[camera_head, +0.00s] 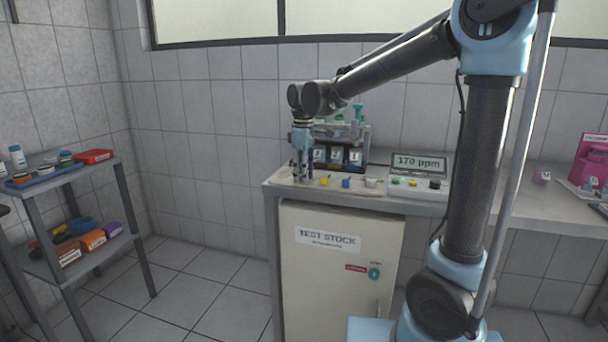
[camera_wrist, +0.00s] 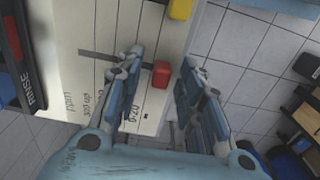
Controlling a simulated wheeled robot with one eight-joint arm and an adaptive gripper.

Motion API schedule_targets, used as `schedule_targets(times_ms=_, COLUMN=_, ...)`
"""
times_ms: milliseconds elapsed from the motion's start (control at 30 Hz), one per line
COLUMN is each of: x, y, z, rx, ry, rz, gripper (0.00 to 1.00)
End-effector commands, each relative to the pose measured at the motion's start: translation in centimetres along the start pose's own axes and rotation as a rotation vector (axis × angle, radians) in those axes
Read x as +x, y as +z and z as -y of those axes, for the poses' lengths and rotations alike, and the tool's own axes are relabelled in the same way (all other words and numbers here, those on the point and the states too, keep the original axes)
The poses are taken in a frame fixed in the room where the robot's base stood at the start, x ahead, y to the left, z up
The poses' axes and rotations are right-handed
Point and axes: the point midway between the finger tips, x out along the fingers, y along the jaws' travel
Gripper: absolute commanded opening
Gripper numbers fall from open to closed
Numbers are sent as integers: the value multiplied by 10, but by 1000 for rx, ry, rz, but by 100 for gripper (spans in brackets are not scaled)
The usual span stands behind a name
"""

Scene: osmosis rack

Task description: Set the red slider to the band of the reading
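The red slider (camera_wrist: 161,74) is a small red block on a pale board (camera_wrist: 88,75) with ruled bands in the wrist view. It stands at the board's end near the label that seems to read "0-20"; its exact band I cannot tell. Other labels include "300 up" and "Limit". My gripper (camera_wrist: 163,64) is open, with one finger on each side of the red slider and visible gaps. In the head view my gripper (camera_head: 301,178) points down at the left end of the counter and hides the red slider. The meter (camera_head: 419,163) reads 170 ppm.
A yellow block (camera_head: 324,181) sits on the board, also at the top of the wrist view (camera_wrist: 180,8). A blue block (camera_head: 346,183) is beside it. A rack of bottles (camera_head: 338,155) stands close behind my gripper. The counter's left edge is close.

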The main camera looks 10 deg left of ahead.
Motion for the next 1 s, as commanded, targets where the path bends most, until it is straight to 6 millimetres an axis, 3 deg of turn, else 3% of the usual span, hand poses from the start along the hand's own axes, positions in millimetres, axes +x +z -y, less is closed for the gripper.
schedule_targets(times_ms=67, x=0, y=0, z=0, rx=0, ry=0, rz=0, gripper=35)
schedule_targets(times_ms=100, x=0, y=0, z=0, rx=0, ry=0, rz=0, gripper=30)
schedule_targets(times_ms=233, x=0, y=0, z=0, rx=0, ry=0, rz=0, gripper=1)
schedule_targets(times_ms=533, x=0, y=0, z=-5, rx=1, ry=0, rz=0, gripper=0)
schedule_targets(times_ms=867, x=-1, y=0, z=-58, rx=3, ry=0, rz=0, gripper=0)
schedule_targets(times_ms=1000, x=-1, y=0, z=-67, rx=0, ry=0, rz=0, gripper=0)
